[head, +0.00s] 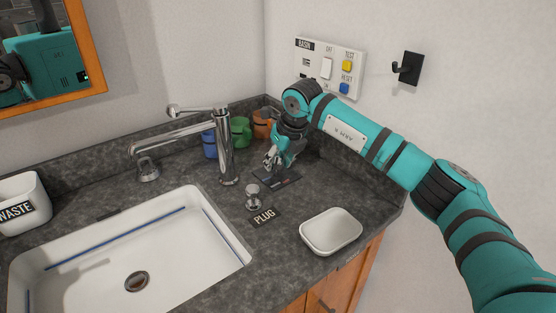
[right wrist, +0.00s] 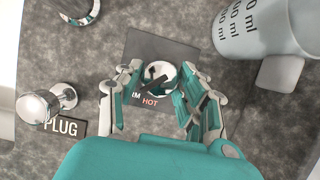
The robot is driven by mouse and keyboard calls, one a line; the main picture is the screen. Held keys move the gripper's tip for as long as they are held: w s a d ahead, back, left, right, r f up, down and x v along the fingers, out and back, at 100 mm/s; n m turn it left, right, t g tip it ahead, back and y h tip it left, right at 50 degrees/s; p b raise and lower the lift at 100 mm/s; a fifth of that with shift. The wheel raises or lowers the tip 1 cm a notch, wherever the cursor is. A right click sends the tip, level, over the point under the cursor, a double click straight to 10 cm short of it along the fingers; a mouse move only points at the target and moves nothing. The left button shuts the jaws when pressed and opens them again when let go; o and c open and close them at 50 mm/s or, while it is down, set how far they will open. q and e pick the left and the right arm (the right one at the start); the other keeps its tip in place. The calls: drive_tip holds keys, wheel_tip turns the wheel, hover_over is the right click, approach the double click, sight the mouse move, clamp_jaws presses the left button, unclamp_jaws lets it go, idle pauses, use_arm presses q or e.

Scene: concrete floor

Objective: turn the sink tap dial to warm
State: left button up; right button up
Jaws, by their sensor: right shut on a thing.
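The tap dial (right wrist: 161,73) is a small chrome knob with a black pointer, on a dark plate (right wrist: 150,46). The plate reads "HOT" in red; the lettering beside it is partly covered, and I cannot read the pointer's setting. My right gripper (right wrist: 160,82) is shut on the dial, one finger on each side. In the head view my right gripper (head: 271,160) reaches down over the plate (head: 283,183), hiding most of the dial. The chrome tap (head: 226,150) stands left of it, spout over the white sink (head: 240,257). My left gripper is not in view.
Blue (head: 209,144), green (head: 240,131) and orange (head: 263,123) cups stand along the back wall. A chrome plug knob (head: 253,197) and a white soap dish (head: 331,231) are in front. A wall switch panel (head: 313,61) and black hook (head: 408,68) are near my arm.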

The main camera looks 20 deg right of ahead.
drive_tip(key=shift+r, duration=0.1)
drive_tip(key=o, duration=1.1)
drive_tip(key=v, duration=1.2)
